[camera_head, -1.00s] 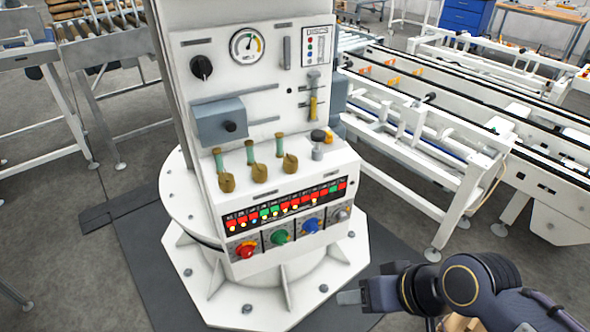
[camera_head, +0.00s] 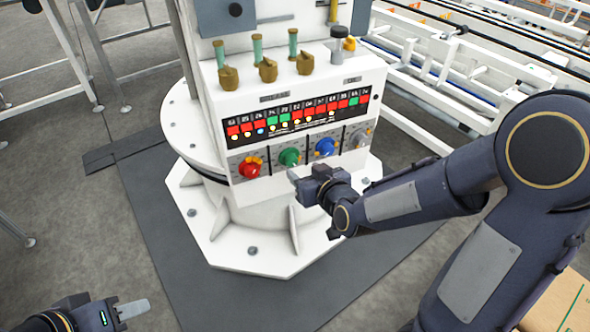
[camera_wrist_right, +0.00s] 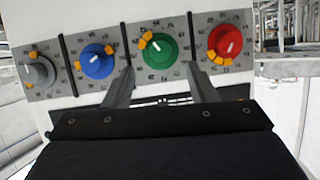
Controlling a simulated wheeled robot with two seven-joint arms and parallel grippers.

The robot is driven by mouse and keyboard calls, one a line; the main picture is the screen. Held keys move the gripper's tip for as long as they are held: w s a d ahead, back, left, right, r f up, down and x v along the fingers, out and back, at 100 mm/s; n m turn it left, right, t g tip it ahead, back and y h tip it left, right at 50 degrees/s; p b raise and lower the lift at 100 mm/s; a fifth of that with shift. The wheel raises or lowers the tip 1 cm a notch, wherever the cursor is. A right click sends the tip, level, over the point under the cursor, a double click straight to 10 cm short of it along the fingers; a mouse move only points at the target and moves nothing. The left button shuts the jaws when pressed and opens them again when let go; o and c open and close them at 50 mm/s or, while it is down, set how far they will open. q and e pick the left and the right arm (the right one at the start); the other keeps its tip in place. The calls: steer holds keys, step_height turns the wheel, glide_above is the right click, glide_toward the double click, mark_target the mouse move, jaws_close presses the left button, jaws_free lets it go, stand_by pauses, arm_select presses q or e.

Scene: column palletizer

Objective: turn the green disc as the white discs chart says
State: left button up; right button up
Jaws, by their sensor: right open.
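The green disc (camera_head: 289,157) is a knob with a white pointer line, on the lower front of the white panel between the red and blue discs. My right gripper (camera_head: 292,175) is just in front of and below the green disc. In the right wrist view its fingers (camera_wrist_right: 163,78) are open and apart, pointing up toward the green disc, with nothing between them. My left gripper (camera_head: 132,309) is low at the left, away from the panel; its opening cannot be made out. No white discs chart is readable.
The red disc (camera_head: 249,168), blue disc (camera_head: 324,148) and grey disc (camera_head: 359,138) sit in the same row. Above them runs a strip of coloured lights (camera_head: 298,113), then several brass levers (camera_head: 268,70). A white conveyor frame (camera_head: 440,75) stands at the right.

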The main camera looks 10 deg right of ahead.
mark_target(293, 162)
steer(key=x, duration=0.6)
steer(key=shift+w+f+b, duration=0.2)
steer(key=shift+w+b, duration=0.05)
steer(key=shift+b, duration=0.05)
